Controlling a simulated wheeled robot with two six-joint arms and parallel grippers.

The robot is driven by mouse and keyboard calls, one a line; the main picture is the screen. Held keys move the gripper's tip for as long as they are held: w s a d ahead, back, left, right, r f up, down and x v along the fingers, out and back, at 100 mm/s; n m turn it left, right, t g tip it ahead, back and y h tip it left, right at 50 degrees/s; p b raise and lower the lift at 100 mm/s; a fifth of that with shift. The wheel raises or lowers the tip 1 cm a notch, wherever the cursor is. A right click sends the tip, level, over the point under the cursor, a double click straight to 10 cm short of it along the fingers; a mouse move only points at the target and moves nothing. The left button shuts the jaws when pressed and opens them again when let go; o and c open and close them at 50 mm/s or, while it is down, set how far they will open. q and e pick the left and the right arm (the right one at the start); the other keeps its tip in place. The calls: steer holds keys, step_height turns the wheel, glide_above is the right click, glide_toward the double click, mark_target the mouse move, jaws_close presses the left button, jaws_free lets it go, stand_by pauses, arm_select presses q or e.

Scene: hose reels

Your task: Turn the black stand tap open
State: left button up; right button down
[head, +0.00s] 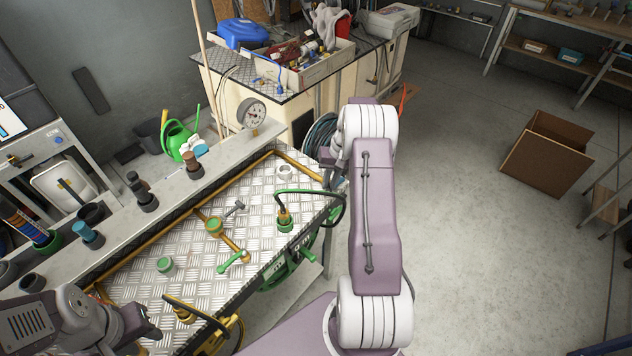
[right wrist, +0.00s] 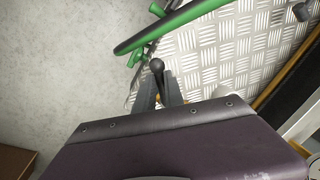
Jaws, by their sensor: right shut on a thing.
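A black ball-ended lever (right wrist: 157,66) shows in the right wrist view, between the fingers of my right gripper (right wrist: 158,92), which is shut on it. I take this for the black stand tap's handle; the tap's body is hidden there. In the head view my right arm covers most of that gripper and what it holds, at the far right edge of the bench. My left gripper (head: 143,328) is at the lower left, beside the near end of the bench and away from the taps; its opening is unclear.
The tread-plate bench (head: 205,270) carries brass pipes, a green lever (head: 233,262), a grey-handled tap (head: 235,208) and a green-and-black hose (head: 310,193). The floor at right is open, with a cardboard box (head: 546,155).

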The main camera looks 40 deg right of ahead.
steer(key=n, duration=0.1)
steer(key=s+d+n, duration=0.1)
steer(key=n, duration=0.1)
steer(key=shift+f+g+y, duration=0.2)
steer(key=shift+g+y, duration=0.1)
steer(key=shift+g, duration=0.1)
steer(key=shift+w+d+n+g+p, duration=0.15)
steer(key=shift+d+n, duration=0.35)
steer(key=shift+n, duration=0.55)
steer(key=shift+s+d+n+g+p, duration=0.1)
steer(key=shift+d+n+g, duration=0.15)
steer(key=shift+d+n, duration=0.55)
steer(key=shift+w+d+n+g+p, duration=0.15)
steer(key=shift+d+n+g, duration=0.1)
steer(key=shift+n, duration=1)
steer(key=c, duration=1.4)
jaws_free()
steer(key=shift+c, duration=0.2)
steer(key=shift+s+d+r, duration=0.1)
steer(key=shift+d+r, duration=0.05)
steer(key=shift+d, duration=0.05)
steer(key=v, duration=0.9)
steer(key=shift+s, duration=0.1)
